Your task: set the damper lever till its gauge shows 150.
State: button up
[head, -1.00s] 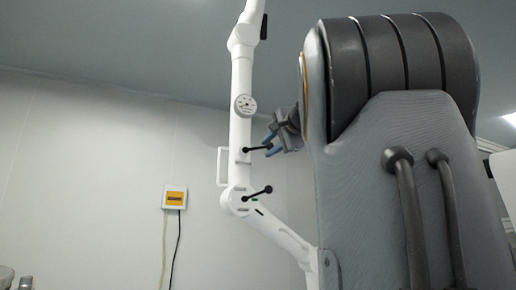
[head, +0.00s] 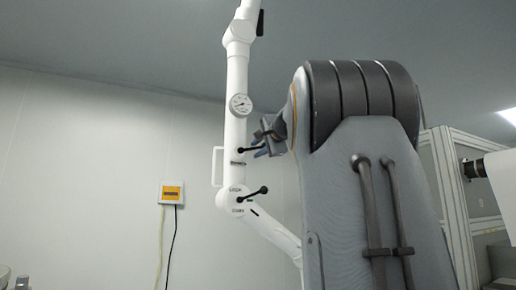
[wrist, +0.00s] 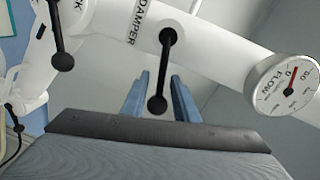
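The damper lever (wrist: 163,72) is a black rod with a ball end, on a white extraction arm (wrist: 215,45) beside the word DAMPER. In the head view the lever (head: 248,150) points right, towards my gripper (head: 264,145). In the wrist view my gripper (wrist: 160,95) has its two blue fingers apart, with the lever's ball end showing between them. I cannot tell whether the fingers touch it. The round FLOW gauge (wrist: 287,84) has a red needle near the 0 mark.
A second black lever (head: 253,194), by the word LOCK, sits lower on the white arm. A yellow-faced box (head: 172,193) with cables hangs on the wall. A white frame (head: 452,200) stands at the right.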

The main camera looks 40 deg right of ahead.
grip_shut()
dwell(1.3)
